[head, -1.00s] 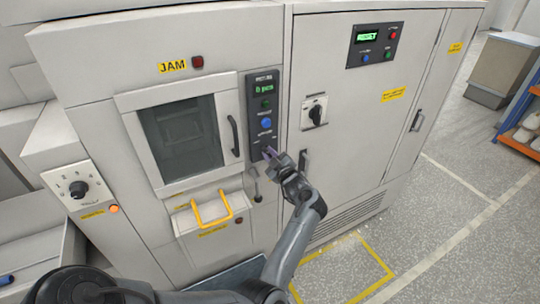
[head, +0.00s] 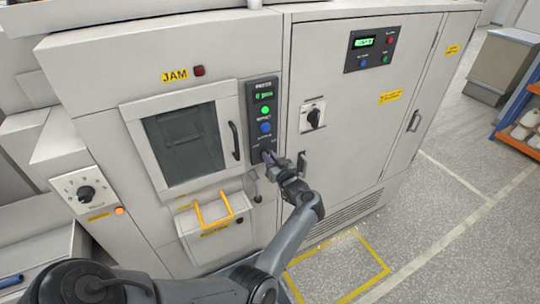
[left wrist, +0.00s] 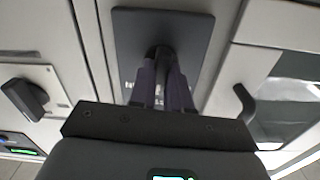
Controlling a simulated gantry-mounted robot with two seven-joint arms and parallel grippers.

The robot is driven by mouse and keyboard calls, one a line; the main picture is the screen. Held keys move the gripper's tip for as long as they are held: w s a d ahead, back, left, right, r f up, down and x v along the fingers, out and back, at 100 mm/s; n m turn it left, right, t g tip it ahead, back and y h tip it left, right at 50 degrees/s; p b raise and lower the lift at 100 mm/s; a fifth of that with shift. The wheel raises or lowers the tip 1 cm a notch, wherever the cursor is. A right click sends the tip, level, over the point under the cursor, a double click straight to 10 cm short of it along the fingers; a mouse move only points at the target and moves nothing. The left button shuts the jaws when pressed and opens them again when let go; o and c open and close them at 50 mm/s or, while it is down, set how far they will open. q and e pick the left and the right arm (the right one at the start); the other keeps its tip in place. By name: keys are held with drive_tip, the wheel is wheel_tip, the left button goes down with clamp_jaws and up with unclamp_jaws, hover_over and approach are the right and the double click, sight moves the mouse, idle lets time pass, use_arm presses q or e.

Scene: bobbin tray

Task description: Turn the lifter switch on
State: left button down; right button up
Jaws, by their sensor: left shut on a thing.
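A black control panel (head: 251,125) on the machine front carries a small display, a lit green lamp (head: 265,110) and a blue button (head: 265,127). My left gripper (head: 268,156) is at the panel's lower end. In the left wrist view, the fingers of my left gripper (left wrist: 163,80) are shut on a dark switch knob (left wrist: 162,52) that stands out from the panel (left wrist: 190,25). The fingers hide most of the knob, so its exact angle cannot be told. The panel's small labels are too blurred to read. My right gripper is not in view.
A window door with a dark handle (head: 234,141) is left of the panel, with a yellow handle (head: 213,212) below. A rotary switch (head: 313,117) and a cabinet handle (head: 301,162) are close on the right. Another dial (head: 86,194) is at far left. Open floor lies at right.

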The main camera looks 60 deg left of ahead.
use_arm(q)
drive_tip(key=m+p, duration=0.1)
drive_tip(key=m, duration=0.2)
drive_tip(key=m+p, duration=0.1)
drive_tip(key=m, duration=0.2)
drive_tip(key=shift+a+f+m+p, duration=0.1)
drive_tip(key=shift+f+m+p, duration=0.1)
drive_tip(key=shift+m+p, duration=0.15)
drive_tip(key=shift+f, duration=0.1)
drive_tip(key=c, duration=1.2)
unclamp_jaws()
drive_tip(key=shift+w, duration=0.1)
drive_tip(key=shift+c, duration=0.2)
drive_tip(key=shift+o, duration=0.8)
drive_tip(key=shift+a+r, duration=0.15)
drive_tip(key=shift+r, duration=0.05)
drive_tip(key=shift+d, duration=0.25)
